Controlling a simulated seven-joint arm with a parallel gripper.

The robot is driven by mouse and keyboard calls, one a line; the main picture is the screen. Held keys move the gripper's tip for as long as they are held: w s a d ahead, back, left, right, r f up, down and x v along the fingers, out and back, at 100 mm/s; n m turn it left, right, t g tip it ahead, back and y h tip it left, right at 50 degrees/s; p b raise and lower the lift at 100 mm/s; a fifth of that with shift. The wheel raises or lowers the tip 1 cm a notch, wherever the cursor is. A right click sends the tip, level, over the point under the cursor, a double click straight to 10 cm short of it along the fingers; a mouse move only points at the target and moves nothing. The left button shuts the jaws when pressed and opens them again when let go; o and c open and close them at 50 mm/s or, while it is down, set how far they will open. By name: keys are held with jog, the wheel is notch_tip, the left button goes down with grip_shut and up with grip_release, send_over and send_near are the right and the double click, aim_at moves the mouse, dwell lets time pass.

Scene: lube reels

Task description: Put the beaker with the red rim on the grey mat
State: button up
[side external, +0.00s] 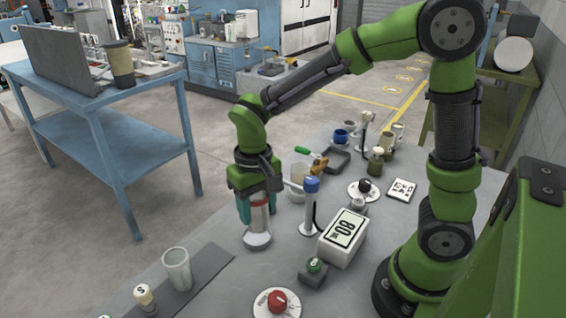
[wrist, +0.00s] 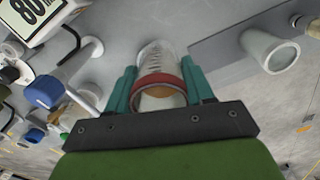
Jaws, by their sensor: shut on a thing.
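The beaker with the red rim (side external: 257,238) is upright between the teal fingers of my gripper (side external: 258,213). In the wrist view its red rim (wrist: 160,80) faces the camera, with one finger of the gripper (wrist: 160,90) against each side. I cannot tell whether its base touches the table. The grey mat (side external: 212,262) lies to the lower left of it in the side view, and at the upper right in the wrist view (wrist: 215,42). The gripper and beaker are beside the mat, not over it.
A clear beaker (side external: 177,268) and a small cream bottle (side external: 144,296) stand along the mat. A blue-capped stand (side external: 310,207), a white box marked 80 (side external: 343,238) and a red-knobbed dial (side external: 277,302) are nearby. The mat's end nearest my gripper is bare.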

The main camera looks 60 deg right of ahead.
jog(key=s+a+f, duration=0.2)
jog(key=s+f, duration=0.2)
jog(key=s, duration=0.2)
send_near(212, 258)
jog(key=shift+s+d+f+m, duration=0.1)
jog(key=shift+s+f+m, duration=0.05)
jog(key=shift+s+m, duration=0.25)
jog(key=shift+w+f, duration=0.15)
jog(key=shift+w, duration=0.25)
jog(key=shift+s+f, duration=0.1)
jog(key=shift+f, duration=1.55)
jog(key=shift+f, duration=0.15)
jog(key=o, duration=1.1)
